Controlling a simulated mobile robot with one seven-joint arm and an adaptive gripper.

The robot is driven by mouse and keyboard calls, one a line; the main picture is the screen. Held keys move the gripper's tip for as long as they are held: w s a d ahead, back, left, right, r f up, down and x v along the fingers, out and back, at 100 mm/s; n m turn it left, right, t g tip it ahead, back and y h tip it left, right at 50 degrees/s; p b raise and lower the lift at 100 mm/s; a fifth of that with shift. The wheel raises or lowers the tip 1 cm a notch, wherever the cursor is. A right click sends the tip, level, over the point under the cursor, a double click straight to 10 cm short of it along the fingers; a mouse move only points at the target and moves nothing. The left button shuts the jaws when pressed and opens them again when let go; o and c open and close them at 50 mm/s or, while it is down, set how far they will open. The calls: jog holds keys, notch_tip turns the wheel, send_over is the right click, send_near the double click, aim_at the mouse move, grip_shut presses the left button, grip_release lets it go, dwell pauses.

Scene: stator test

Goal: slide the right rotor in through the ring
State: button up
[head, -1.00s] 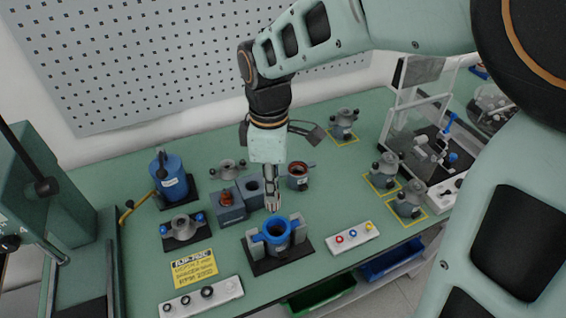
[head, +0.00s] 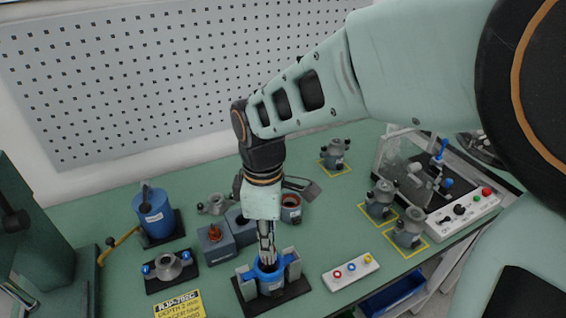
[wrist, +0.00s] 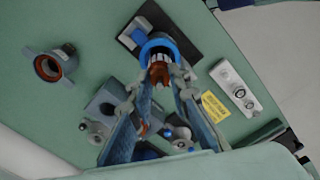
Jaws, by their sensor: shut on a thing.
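The blue ring (head: 258,273) sits on a grey fixture with a dark base (head: 262,300) at the front of the bench. It also shows in the wrist view (wrist: 160,42), its opening facing my gripper. My gripper (head: 267,258) points down right over the ring. In the wrist view my gripper (wrist: 164,76) is shut on the rotor (wrist: 159,71), a small piece with orange-red and pale parts. The rotor lies at the ring's mouth in that view; how deep it is, I cannot tell. Another copper-coloured rotor (head: 214,232) stands in the left grey block.
The right grey block (head: 239,222) and a grey housing with a copper-coloured rim (head: 291,207) stand close behind the ring. A white panel with coloured rings (head: 350,270) lies to the right, a yellow sign (head: 178,305) to the left. Several grey housings stand farther right.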

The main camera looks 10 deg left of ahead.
jog(key=shift+f, duration=0.15)
jog(key=shift+f+b, duration=1)
jog(key=shift+f, duration=0.35)
jog(key=shift+f+b, duration=0.65)
jog(key=shift+f, duration=0.35)
jog(key=o, duration=1)
jog(key=shift+r, duration=0.1)
